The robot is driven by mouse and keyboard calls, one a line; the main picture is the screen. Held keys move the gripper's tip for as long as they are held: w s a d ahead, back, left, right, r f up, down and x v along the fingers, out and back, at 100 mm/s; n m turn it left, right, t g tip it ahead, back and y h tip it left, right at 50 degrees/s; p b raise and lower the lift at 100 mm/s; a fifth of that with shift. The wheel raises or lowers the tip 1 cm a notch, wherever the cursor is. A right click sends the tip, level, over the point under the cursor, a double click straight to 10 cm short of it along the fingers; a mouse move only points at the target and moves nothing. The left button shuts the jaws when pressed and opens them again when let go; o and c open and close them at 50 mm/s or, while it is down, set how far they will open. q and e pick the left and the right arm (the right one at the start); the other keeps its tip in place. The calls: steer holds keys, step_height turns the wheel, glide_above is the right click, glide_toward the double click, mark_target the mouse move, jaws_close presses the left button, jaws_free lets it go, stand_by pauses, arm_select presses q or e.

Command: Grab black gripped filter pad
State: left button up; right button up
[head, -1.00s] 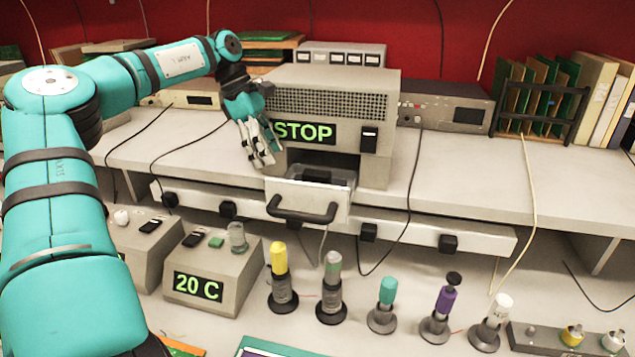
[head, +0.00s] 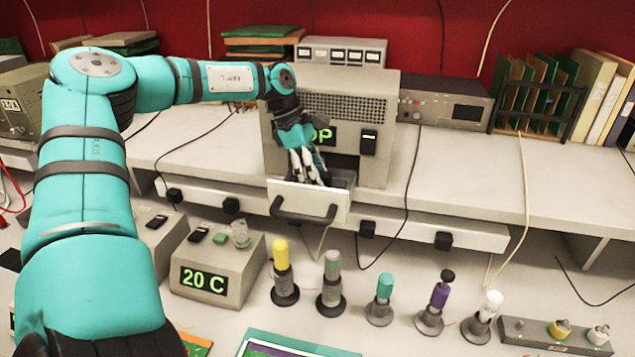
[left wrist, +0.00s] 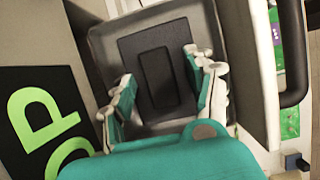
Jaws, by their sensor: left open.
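The black filter pad (left wrist: 135,52), a flat dark plate with a raised grip bar (left wrist: 155,78), lies in the grey tray of the open drawer (left wrist: 98,50) in the left wrist view. My left gripper (left wrist: 158,68) is open, with one finger on each side of the grip bar; I cannot tell whether they touch the pad. In the head view my left gripper (head: 312,178) points down into the drawer (head: 335,201) under the grey machine, and its fingers hide the pad. My right gripper is not in view.
The grey machine (head: 345,84) has a partly covered lit sign (head: 325,135) right behind my gripper. The drawer's dark handle (head: 305,215) sticks out in front.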

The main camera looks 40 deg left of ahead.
arm_select(q)
jaws_close()
stand_by(0.4)
